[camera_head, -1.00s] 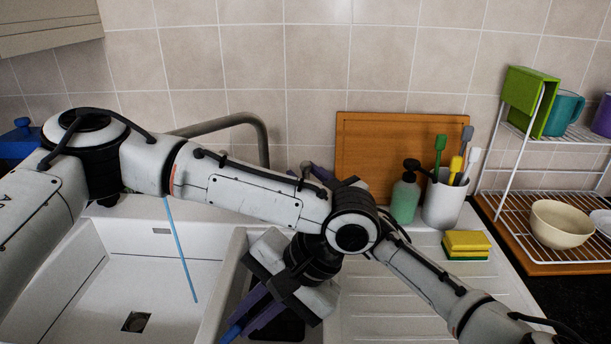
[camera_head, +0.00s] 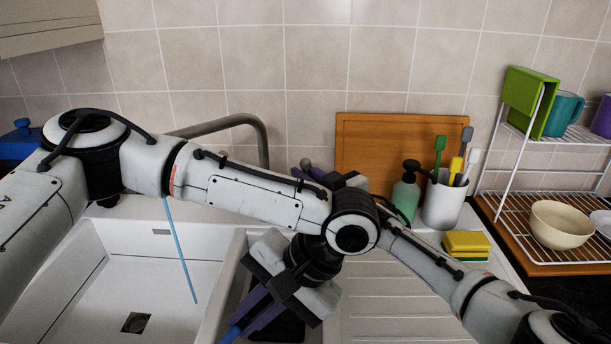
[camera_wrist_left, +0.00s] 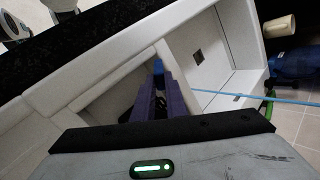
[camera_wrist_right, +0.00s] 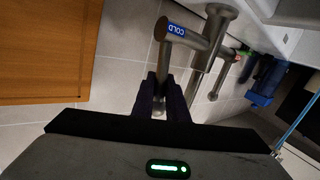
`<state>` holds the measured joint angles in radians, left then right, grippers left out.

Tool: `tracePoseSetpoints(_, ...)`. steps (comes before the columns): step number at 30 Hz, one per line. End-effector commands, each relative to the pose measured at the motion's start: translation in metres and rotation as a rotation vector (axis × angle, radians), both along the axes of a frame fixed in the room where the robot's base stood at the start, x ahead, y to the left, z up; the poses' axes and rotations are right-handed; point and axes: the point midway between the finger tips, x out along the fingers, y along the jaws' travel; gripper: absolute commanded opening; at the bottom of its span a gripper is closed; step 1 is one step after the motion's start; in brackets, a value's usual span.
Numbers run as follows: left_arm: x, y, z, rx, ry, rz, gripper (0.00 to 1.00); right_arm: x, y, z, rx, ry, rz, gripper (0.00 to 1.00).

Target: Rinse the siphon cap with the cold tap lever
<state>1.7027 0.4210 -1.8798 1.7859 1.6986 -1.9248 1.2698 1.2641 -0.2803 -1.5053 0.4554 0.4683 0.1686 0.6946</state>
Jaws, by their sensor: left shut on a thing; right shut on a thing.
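My left gripper (camera_head: 258,315) points down over the sink's small middle basin. Its purple fingers are shut on a small blue piece, the siphon cap (camera_head: 232,331), mostly hidden; its tip shows in the left wrist view (camera_wrist_left: 158,67). My right gripper (camera_wrist_right: 165,88) is shut on the metal tap lever marked COLD (camera_wrist_right: 177,30). In the head view its fingers (camera_head: 312,174) are partly hidden behind my left arm. A thin light blue stream (camera_head: 181,250) falls into the large left basin, apart from the cap. The tap spout (camera_head: 250,120) is partly hidden by my left arm.
The large basin (camera_head: 75,310) has a dark drain (camera_head: 136,322). An orange board (camera_head: 385,140) leans on the wall. A dish rack (camera_head: 500,175) is far right.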

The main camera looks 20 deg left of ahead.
Motion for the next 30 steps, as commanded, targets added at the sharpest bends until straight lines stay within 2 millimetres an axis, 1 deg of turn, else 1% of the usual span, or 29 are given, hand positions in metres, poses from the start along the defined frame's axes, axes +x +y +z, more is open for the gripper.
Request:
tracePoseSetpoints(11,0.0000,0.0001,-0.0001,0.000,0.000,0.000,0.00,0.0006,0.0001,-0.0020,-0.006,0.015,-0.003,0.00)
tracePoseSetpoints(12,0.0000,0.0001,-0.0001,0.000,0.000,0.000,0.00,0.0007,0.0000,-0.0020,-0.006,0.015,-0.003,0.18)
tracePoseSetpoints(15,0.0000,0.0001,-0.0001,0.000,0.000,0.000,0.00,0.0008,0.0000,-0.0016,-0.006,0.015,-0.003,0.32)
tracePoseSetpoints(26,0.0000,0.0001,-0.0001,0.000,0.000,0.000,0.00,0.0002,-0.0008,-0.0013,-0.004,0.016,-0.003,0.32)
tracePoseSetpoints(30,0.0000,0.0001,-0.0001,0.000,0.000,0.000,0.00,-0.0029,-0.0046,-0.0035,-0.003,0.020,-0.003,0.32)
